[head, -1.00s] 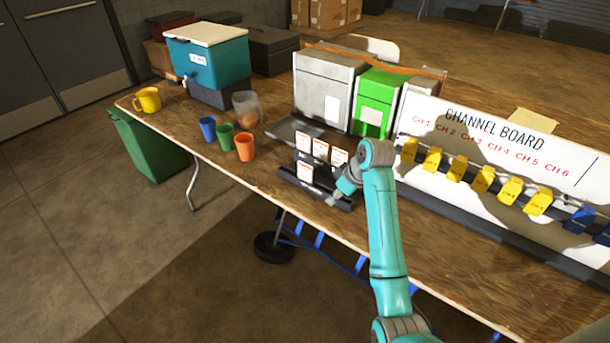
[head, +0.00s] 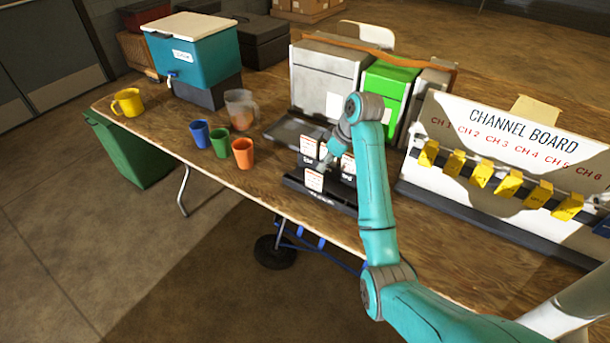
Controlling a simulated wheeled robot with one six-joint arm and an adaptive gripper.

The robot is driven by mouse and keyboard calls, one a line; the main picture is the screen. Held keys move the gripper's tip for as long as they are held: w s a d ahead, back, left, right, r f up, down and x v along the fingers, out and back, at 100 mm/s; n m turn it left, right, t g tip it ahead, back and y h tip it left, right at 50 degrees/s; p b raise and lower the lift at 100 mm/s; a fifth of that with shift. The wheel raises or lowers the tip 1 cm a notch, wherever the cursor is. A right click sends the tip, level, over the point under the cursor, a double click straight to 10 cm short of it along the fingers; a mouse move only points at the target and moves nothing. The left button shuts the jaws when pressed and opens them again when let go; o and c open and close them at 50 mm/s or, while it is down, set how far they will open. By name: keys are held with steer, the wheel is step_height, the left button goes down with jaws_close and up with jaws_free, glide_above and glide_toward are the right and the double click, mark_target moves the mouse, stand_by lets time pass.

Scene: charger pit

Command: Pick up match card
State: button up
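Several white cards with dark lower parts stand in a black tray (head: 322,193) on the wooden table. One front card (head: 314,180) is at the tray's left front. Another card (head: 308,147) stands behind it, and a further card (head: 348,165) is at the right, partly hidden by my arm. The writing on them is too small to read. My gripper (head: 318,168) is over the tray, among the cards and close to the front card. Its fingers are too small to tell whether they are open or touching a card.
The channel board (head: 510,140) with yellow tags stands at the right.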

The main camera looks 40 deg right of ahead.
glide_toward(306, 186)
steer(key=shift+x, duration=2.5)
steer(key=shift+w+d, duration=0.15)
jaws_close()
